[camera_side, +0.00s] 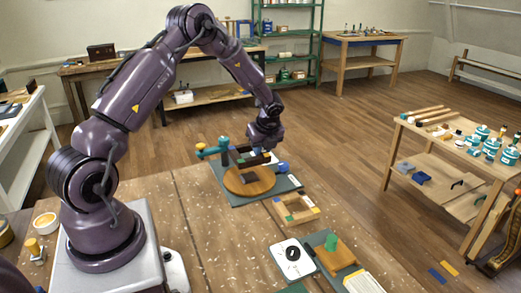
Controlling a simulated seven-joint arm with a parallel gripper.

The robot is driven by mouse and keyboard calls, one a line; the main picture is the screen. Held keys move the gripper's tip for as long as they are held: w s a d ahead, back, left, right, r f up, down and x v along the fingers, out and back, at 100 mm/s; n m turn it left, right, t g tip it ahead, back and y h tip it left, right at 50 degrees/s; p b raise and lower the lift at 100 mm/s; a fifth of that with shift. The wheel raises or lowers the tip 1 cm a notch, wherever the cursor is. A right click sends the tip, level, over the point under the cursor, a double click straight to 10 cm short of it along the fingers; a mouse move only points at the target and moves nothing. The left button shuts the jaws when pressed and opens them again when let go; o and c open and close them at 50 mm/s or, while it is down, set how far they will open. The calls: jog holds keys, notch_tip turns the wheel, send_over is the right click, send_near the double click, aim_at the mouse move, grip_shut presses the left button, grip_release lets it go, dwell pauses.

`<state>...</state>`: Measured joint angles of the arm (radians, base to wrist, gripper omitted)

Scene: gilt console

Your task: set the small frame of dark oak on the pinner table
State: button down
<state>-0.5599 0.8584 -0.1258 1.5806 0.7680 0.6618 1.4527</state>
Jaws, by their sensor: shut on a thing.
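My gripper (263,150) is shut on a small dark brown frame (254,160), just over the pinner. The frame is small in view and partly covered by the gripper. The pinner has a teal post and arm (224,151), a round orange-brown wooden table (262,187) and a dark grey base board (290,184). A dark patch shows near the middle of the round table below the frame. I cannot tell whether the frame touches the table.
A light wooden frame with coloured pieces (283,213) lies in front of the pinner. A blue knob (283,167) sits right of the pinner. The bench's left middle is clear.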

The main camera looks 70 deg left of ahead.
aim_at(258, 174)
jog(key=shift+f, duration=3.45)
jog(key=shift+f, duration=0.1)
jog(key=c, duration=1)
grip_release()
jog(key=shift+d, duration=0.1)
jog(key=shift+c, duration=0.2)
jog(key=shift+o, duration=0.7)
jog(key=shift+s, duration=0.15)
jog(key=shift+s+f, duration=0.1)
jog(key=v, duration=1.3)
jog(key=shift+w+r, duration=0.25)
jog(key=shift+w, duration=0.1)
